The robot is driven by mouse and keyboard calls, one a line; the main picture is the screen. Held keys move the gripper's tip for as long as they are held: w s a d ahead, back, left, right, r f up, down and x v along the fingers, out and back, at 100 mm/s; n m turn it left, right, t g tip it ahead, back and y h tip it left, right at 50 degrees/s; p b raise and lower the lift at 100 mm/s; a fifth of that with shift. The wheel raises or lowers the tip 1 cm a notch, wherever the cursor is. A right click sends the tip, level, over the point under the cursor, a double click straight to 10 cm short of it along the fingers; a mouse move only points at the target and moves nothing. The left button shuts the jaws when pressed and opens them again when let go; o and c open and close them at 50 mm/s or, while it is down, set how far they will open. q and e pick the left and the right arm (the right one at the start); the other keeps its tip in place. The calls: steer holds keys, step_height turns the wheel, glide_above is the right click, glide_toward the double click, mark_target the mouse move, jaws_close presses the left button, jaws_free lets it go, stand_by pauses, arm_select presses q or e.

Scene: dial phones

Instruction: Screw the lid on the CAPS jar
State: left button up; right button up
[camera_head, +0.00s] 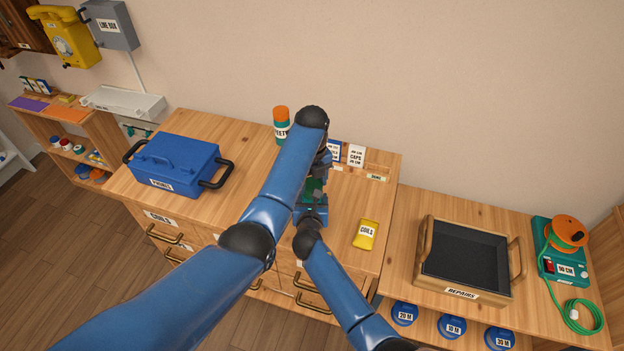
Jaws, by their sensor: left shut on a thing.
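My left arm comes down over the drawer cabinet. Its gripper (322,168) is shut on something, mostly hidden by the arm. A dark green thing (313,188) shows between my two grippers; I cannot tell whether it is the CAPS jar or its lid. My right gripper (311,212) is just below it, close to or touching it; its fingers are too small and covered to read. No jar with a CAPS label shows. A white card (356,155) marked CAPS stands at the back of the cabinet top, right of my left arm.
A teal jar (281,130) with an orange lid, its label partly reading TEETH, stands behind my left arm. A blue toolbox (175,160) is at left. A yellow COILS packet (366,234) lies at right. A REPAIRS tray (462,293) is on the right bench. The cabinet's front middle is under my arms.

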arm_select(q)
steer(key=m, duration=0.6)
steer(key=shift+m, duration=0.4)
steer(key=o, duration=1)
steer(key=shift+r, duration=2.2)
